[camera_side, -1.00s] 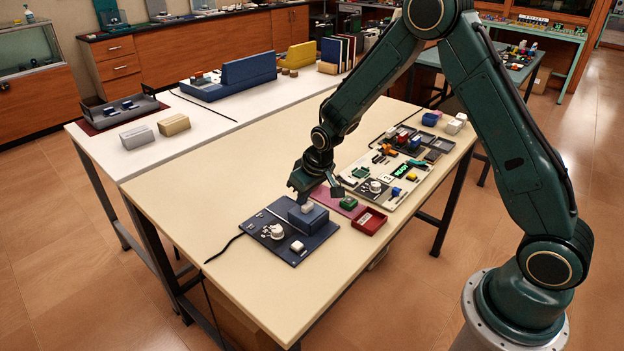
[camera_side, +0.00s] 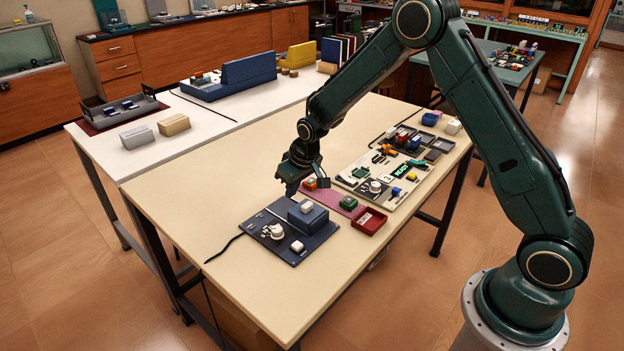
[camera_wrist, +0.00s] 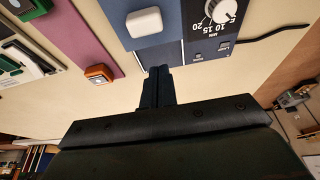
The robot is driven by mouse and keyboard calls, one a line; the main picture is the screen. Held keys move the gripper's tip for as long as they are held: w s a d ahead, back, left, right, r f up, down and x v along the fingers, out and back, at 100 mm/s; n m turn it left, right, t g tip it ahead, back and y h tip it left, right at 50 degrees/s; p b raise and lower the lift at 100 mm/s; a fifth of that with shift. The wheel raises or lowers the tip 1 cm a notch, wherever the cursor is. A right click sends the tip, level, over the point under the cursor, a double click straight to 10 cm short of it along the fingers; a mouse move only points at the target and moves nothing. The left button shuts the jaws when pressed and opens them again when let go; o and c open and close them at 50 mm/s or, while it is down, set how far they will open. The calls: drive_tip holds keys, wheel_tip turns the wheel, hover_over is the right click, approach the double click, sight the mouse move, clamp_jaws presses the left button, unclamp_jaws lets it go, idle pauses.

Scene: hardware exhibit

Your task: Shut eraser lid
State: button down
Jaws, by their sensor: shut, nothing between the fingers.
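The eraser is a dark blue unit (camera_side: 266,247) near the front of the cream table. Its raised blue box has a flat top, the lid (camera_side: 317,216), with a white block (camera_side: 307,206) on it. The lid looks level and down on the box; no gap shows. In the wrist view the white block (camera_wrist: 144,22) and the dial (camera_wrist: 219,10) show at the top. My gripper (camera_side: 289,192) is shut and empty, above the table behind the box and apart from it. Its fingers (camera_wrist: 158,72) point toward the unit's edge in the wrist view.
A small orange block (camera_side: 310,183) and a green part (camera_side: 348,203) lie on a maroon mat to the right. A red tray (camera_side: 369,221) and a board with several parts (camera_side: 372,200) stand beyond. A black cable (camera_side: 222,247) runs left from the unit. The table's left part is clear.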

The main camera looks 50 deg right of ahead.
drive_tip(key=v, duration=0.9)
drive_tip(key=shift+r, duration=0.2)
drive_tip(key=s+a+r, duration=0.1)
drive_tip(key=s+r, duration=1.3)
drive_tip(key=s, duration=0.1)
drive_tip(key=s+r+t, duration=0.1)
drive_tip(key=s+r, duration=0.1)
drive_tip(key=s, duration=1.5)
drive_tip(key=shift+s+a+t, duration=0.2)
drive_tip(key=shift+a+t, duration=0.1)
drive_tip(key=shift+a, duration=0.15)
drive_tip(key=c, duration=2.1)
unclamp_jaws()
